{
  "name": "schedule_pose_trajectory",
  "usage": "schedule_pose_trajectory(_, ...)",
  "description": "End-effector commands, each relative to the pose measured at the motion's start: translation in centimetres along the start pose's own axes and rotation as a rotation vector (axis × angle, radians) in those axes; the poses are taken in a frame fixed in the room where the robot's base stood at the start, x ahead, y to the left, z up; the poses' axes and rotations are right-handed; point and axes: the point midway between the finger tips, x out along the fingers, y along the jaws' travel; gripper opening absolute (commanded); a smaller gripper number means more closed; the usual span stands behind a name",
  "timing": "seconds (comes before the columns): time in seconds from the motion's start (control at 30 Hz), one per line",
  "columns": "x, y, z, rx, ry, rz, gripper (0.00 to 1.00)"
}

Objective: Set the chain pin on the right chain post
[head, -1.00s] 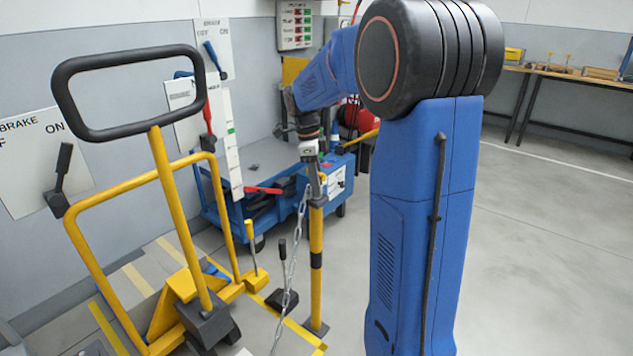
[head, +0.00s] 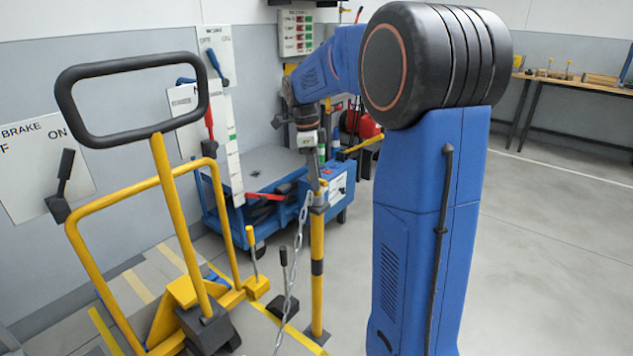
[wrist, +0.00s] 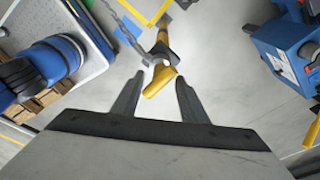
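The right chain post (head: 317,262) is a yellow upright with a black band, standing on the floor at the centre of the head view. A grey chain (head: 293,255) hangs from its top toward the lower left. In the wrist view the chain (wrist: 125,22) runs to a grey ring at the post top. A yellow piece there, apparently the chain pin (wrist: 160,81), lies between my fingertips and seems to sit at the ring; its seating depth cannot be told. My gripper (wrist: 160,78) is open, with gaps on both sides of the yellow piece. It also shows just above the post (head: 316,178).
A yellow hand truck (head: 180,230) with a black handle stands at the left. A blue cart (head: 262,170) is behind the post by the wall. Brake levers (head: 62,180) stick out at the left wall. Floor on the right is clear.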

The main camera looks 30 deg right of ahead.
Motion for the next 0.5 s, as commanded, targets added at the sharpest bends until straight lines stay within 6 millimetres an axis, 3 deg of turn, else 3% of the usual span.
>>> schedule_pose_trajectory(0.5,-3.3,0.0,0.0,0.0,0.0,-0.001,0.4)
